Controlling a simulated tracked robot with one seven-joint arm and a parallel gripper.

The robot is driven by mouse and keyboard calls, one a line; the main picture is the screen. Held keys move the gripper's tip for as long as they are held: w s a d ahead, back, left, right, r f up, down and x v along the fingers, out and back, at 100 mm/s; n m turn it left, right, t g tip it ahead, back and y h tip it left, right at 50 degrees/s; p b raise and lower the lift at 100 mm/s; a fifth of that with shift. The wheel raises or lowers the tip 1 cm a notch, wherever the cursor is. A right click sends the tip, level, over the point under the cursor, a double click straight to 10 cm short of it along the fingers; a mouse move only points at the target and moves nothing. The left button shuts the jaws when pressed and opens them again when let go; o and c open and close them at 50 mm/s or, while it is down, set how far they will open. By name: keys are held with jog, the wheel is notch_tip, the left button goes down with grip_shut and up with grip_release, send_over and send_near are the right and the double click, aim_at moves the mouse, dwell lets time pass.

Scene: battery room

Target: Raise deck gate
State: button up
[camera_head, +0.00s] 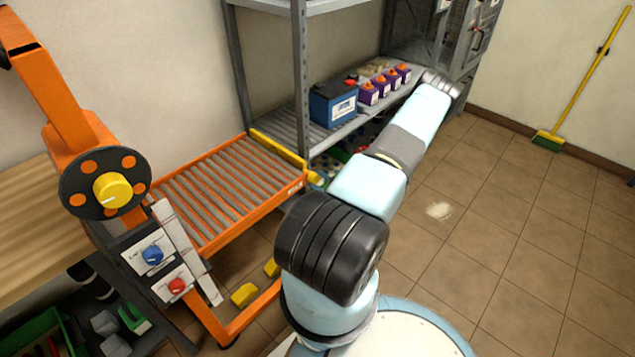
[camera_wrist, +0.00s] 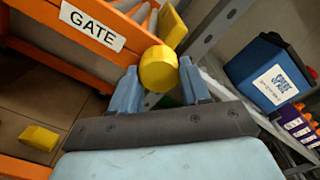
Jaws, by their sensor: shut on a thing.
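The deck is an orange frame with grey rollers (camera_head: 215,190), left of centre in the head view. The gate, a yellow bar (camera_head: 278,149), runs along the deck's end beside the shelf; part of it shows in the wrist view (camera_wrist: 172,26). A white GATE label (camera_wrist: 92,27) is on the orange frame. A round yellow knob (camera_wrist: 158,68) sits near the frame's corner. My gripper (camera_wrist: 160,88) is shut on this knob, a finger on each side. In the head view my arm mostly hides the gripper.
A grey shelf holds a blue battery (camera_head: 333,102) and several purple batteries (camera_head: 384,86) close to the gate. A control column with a yellow dial (camera_head: 112,189) stands at left. Yellow blocks (camera_head: 244,294) lie below the deck. Floor at right is open.

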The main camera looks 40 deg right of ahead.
jog(key=shift+a+f, duration=0.1)
jog(key=shift+a, duration=0.05)
jog(key=o, duration=1.1)
jog(key=shift+c, duration=0.2)
jog(key=s+d, duration=0.1)
jog(key=s, duration=1.2)
jog(key=shift+s, duration=0.4)
jog(key=shift+d, duration=0.1)
